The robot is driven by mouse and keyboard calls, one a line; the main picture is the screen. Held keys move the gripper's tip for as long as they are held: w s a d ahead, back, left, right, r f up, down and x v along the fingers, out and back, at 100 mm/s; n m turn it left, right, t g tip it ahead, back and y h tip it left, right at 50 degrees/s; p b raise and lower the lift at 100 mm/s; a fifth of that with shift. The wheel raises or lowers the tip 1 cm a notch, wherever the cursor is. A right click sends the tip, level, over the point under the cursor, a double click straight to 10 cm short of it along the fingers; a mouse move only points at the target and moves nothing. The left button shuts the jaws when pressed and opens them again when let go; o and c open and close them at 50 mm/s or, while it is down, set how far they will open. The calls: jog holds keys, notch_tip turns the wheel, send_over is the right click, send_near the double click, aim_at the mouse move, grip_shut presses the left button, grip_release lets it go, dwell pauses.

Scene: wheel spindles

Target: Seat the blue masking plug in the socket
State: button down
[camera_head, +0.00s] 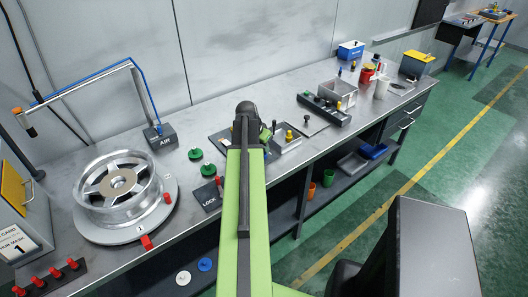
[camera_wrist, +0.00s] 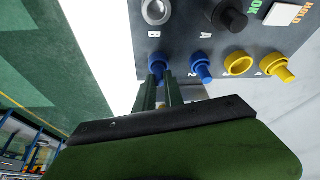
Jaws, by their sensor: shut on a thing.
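In the wrist view, my gripper (camera_wrist: 161,92) has its two dark green fingers shut on a blue plug (camera_wrist: 157,66), at the blue position on a dark grey panel (camera_wrist: 180,42). The plug's lower part is between the fingers. I cannot tell whether it is fully in its socket or only against the panel; the socket's mouth is hidden. A second blue plug-shaped part (camera_wrist: 202,68) sticks out just to the right. In the head view, my arm hides the fingertips and the held plug.
A yellow ring (camera_wrist: 238,63) and a yellow plug-shaped part (camera_wrist: 276,66) sit farther right on the panel. A black knob (camera_wrist: 230,17), a metal ring (camera_wrist: 155,11) and a white button (camera_wrist: 284,14) are above. A wheel (camera_head: 118,187) stands left on the bench.

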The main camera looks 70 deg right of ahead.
jog(key=shift+f, duration=0.1)
jog(key=c, duration=1.4)
grip_release()
jog(key=shift+c, duration=0.2)
jog(key=shift+r, duration=0.2)
jog(key=shift+r, duration=0.2)
jog(key=p+v, duration=1.1)
jog(key=shift+a+r, duration=0.2)
jog(key=shift+r, duration=0.15)
jog(key=shift+w, duration=0.1)
